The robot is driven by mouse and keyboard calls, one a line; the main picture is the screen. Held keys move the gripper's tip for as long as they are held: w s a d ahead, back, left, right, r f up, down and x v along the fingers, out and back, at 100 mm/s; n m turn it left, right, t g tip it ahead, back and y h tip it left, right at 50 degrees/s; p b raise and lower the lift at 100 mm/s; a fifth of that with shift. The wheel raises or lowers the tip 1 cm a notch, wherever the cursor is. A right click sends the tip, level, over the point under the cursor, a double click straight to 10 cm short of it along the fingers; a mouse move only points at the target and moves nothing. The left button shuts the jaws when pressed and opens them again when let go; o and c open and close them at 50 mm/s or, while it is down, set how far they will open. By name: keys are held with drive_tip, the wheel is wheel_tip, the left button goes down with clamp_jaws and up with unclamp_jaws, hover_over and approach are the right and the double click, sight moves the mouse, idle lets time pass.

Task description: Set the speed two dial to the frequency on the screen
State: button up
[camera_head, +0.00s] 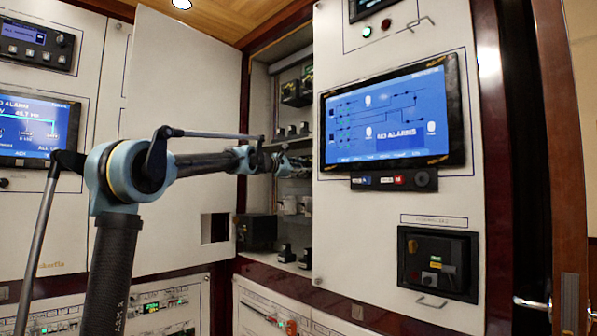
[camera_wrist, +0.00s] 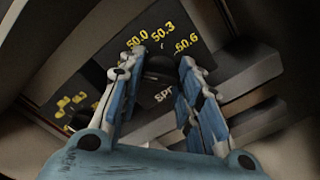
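In the wrist view a black dial (camera_wrist: 160,66) sits on a dark plate with yellow marks 50.0, 50.3 and 50.6 around its far side. Pale letters below it look like "SPT"; I cannot tell whether this is the speed two dial, nor where its pointer stands. My gripper (camera_wrist: 163,57) is open, one blue-padded finger on each side of the dial; contact is unclear. In the head view my gripper (camera_head: 285,165) reaches into the open cabinet, its fingers hard to make out. The left screen (camera_head: 38,130) shows a frequency reading like 45.7 or 49.7 Hz, too blurred to be sure.
A second dark knob (camera_wrist: 80,120) with yellow marks lies left in the wrist view. The cabinet door (camera_head: 185,80) stands open left of the bay. A large blue screen (camera_head: 390,115) and a breaker unit (camera_head: 437,262) are on the right panel. Shelves hold several small black parts.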

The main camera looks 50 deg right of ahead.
drive_tip(key=shift+o, duration=1.2)
drive_tip(key=w+a, duration=0.2)
drive_tip(key=a, duration=1)
drive_tip(key=shift+w, duration=0.15)
